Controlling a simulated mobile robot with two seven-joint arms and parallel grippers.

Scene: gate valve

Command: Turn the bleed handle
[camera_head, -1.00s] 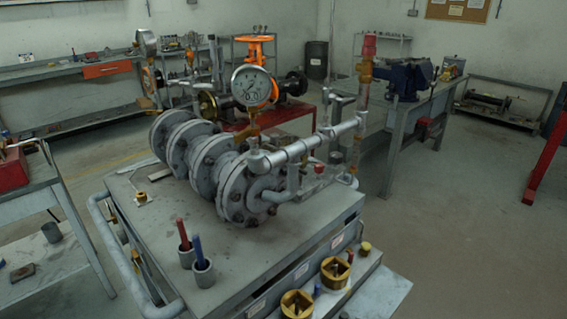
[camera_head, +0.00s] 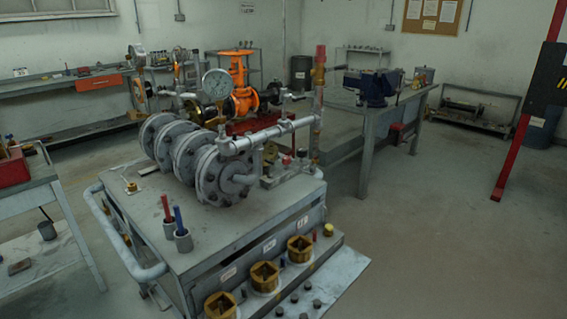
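A grey flanged pipe assembly (camera_head: 190,158) lies on a metal workbench (camera_head: 150,220). A pressure gauge (camera_head: 217,84) stands above it. A thin side pipe (camera_head: 265,135) runs right from the flanges to a vertical pipe with a red-topped fitting (camera_head: 319,68). A small valve with a short handle (camera_head: 287,96) sits behind the side pipe. Small fittings (camera_head: 287,160) with a red part sit below the pipe. I cannot tell which of these small parts is the bleed handle. Neither of my grippers is in view.
Brass square sockets (camera_head: 264,277) line the bench's front ledge. Red and blue rods stand in cups (camera_head: 183,241) on the bench. An orange valve (camera_head: 238,85) stands behind. A vise table (camera_head: 375,115) is at back right. The floor (camera_head: 450,220) at right is clear.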

